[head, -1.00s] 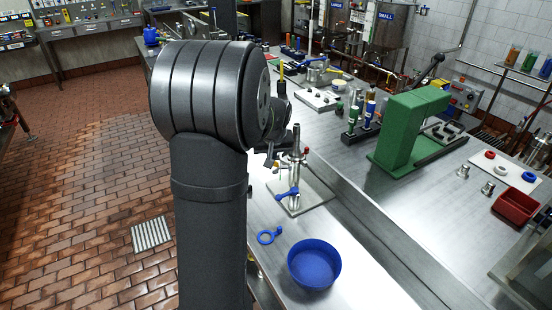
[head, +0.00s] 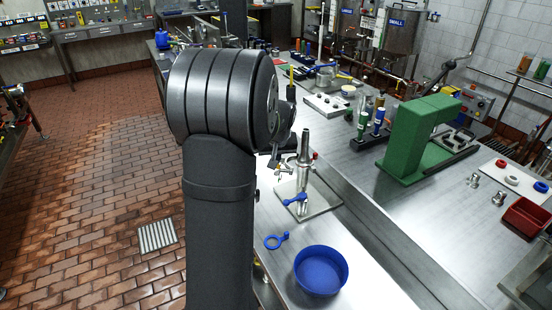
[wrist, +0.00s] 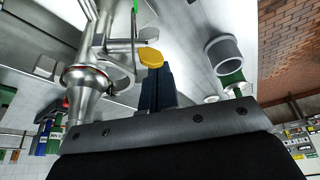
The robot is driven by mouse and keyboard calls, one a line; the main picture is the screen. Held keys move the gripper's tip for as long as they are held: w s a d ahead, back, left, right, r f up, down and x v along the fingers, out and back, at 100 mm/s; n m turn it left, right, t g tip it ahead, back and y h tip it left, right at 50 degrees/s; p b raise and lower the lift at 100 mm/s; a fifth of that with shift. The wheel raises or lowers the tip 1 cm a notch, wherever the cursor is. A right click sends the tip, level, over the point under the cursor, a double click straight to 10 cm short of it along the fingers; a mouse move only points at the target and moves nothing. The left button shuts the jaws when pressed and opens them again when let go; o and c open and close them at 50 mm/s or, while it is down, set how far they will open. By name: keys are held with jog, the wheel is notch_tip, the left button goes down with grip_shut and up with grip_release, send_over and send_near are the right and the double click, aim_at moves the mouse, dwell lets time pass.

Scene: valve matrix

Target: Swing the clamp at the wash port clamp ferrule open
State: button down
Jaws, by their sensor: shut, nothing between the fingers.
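The steel fitting (head: 304,165) stands upright on a pale plate (head: 322,197) at the bench's front, with a blue-handled valve (head: 296,198) low on it. In the wrist view, a flared steel fitting (wrist: 88,88) with bright rings and a side tube fills the left side. A curved metal loop (wrist: 122,72) sits beside it; whether this is the clamp, and how far it is open, I cannot tell. My gripper (wrist: 154,72) is shut and empty, its dark fingers just right of the loop. A yellow piece (wrist: 151,57) shows at the fingertips. In the head view my arm partly hides the gripper.
A blue bowl (head: 320,270) and a blue ring-ended tool (head: 276,240) lie in front of the plate. A green block-like stand (head: 420,135) and a red tray (head: 525,217) are at right. A grey cylinder (wrist: 224,53) is right of my fingers. Bench right of the plate is clear.

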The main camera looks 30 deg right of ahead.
jog(key=a+v, duration=0.1)
jog(key=v, duration=0.9)
jog(key=shift+w, duration=0.35)
jog(key=s+d+x, duration=0.1)
jog(key=x, duration=0.8)
jog(key=shift+f, duration=0.45)
jog(key=shift+w, duration=0.15)
